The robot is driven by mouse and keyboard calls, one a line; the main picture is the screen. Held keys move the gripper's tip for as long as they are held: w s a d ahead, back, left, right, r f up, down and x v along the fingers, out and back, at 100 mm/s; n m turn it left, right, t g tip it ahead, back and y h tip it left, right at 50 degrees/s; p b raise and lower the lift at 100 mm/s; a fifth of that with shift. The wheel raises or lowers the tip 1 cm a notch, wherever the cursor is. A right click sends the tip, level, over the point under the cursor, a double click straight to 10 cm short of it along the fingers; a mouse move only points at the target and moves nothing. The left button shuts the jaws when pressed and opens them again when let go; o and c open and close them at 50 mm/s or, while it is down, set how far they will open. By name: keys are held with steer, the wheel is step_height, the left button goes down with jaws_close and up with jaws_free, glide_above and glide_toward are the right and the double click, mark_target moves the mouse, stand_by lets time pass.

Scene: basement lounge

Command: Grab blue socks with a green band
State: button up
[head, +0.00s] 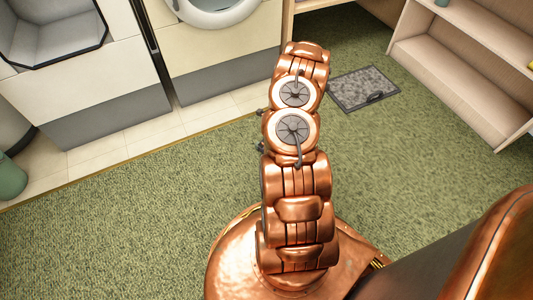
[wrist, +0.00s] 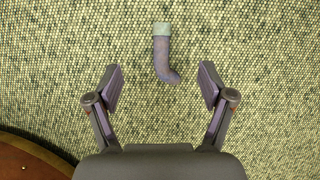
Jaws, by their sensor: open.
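A single sock (wrist: 163,60) lies flat on the green carpet in the wrist view, at the upper middle. It is a dull bluish-purple with a pale green band at its far end, and its toe bends to the right. My gripper (wrist: 160,86) is open and empty, its two fingers spread to the left and right of the sock's lower end. The sock lies a little ahead of the middle of the gap, and its height below the fingers is hard to tell. In the head view my copper arm hides the gripper and the sock.
White front-loading machines (head: 215,50) on grey bases stand at the back left on a tiled strip. A grey mat (head: 363,89) with a dark object (head: 376,97) lies beyond my arm. A wooden shelf (head: 460,75) stands at the right. A green bin (head: 11,178) is at the left edge. Carpet (head: 140,225) is clear.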

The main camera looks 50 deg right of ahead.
steer(key=f, duration=0.1)
steer(key=s+d+f, duration=0.1)
steer(key=shift+s+f+m, duration=0.25)
steer(key=shift+f+m, duration=0.05)
steer(key=shift+f+b, duration=0.35)
steer(key=shift+d+b+x, duration=0.1)
steer(key=shift+b+x, duration=0.7)
steer(key=shift+x, duration=0.95)
steer(key=shift+d+b+x, duration=0.15)
steer(key=shift+b+x, duration=0.6)
steer(key=shift+x, duration=0.95)
steer(key=shift+w+r, duration=0.1)
steer(key=shift+w, duration=0.1)
steer(key=shift+f, duration=0.25)
steer(key=shift+c, duration=0.2)
steer(key=c, duration=1.2)
steer(key=shift+r, duration=0.15)
